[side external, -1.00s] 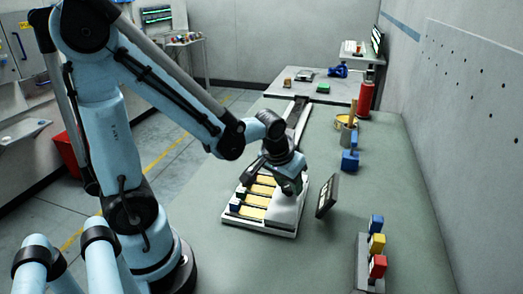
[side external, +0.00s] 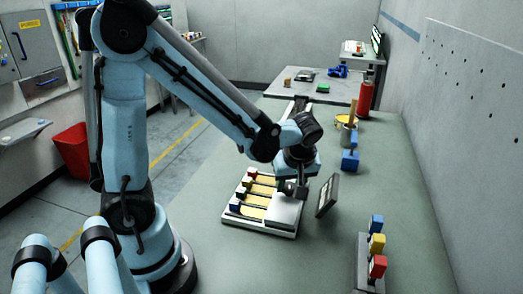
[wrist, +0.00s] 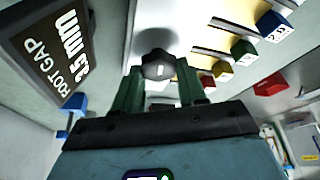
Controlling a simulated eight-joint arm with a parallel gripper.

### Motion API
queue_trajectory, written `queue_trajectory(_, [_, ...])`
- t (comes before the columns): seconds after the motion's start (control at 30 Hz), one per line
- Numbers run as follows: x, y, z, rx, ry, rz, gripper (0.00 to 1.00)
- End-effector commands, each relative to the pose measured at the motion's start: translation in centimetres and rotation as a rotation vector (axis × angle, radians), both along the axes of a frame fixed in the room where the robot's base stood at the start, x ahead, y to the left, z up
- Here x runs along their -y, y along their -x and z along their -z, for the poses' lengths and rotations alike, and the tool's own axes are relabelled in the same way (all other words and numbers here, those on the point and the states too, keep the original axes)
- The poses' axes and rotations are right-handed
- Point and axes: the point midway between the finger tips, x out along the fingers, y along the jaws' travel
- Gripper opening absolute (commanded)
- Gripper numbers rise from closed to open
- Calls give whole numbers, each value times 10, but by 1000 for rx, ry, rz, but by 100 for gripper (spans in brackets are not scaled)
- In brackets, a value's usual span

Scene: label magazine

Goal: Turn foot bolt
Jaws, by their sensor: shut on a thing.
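The label magazine (side external: 283,211) is a white plate with several yellow slots, lying on the green bench. The foot bolt (wrist: 158,65) shows in the wrist view as a dark round knob with a white mark on top. My gripper (wrist: 158,80) is shut on it, with a green finger at each side. In the side view my gripper (side external: 294,188) points down at the magazine's right part, and the bolt is hidden there.
Coloured blocks sit at the slot ends, a blue one (wrist: 273,25) among them. A rack (side external: 362,262) with blue, yellow and red blocks stands at the front right.

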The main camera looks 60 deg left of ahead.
Motion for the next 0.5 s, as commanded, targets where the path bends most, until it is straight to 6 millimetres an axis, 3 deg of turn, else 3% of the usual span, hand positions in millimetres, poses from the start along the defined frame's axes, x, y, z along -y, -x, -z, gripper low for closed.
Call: queue_trajectory(0.5, [0,-1,0,1,1,-194,11])
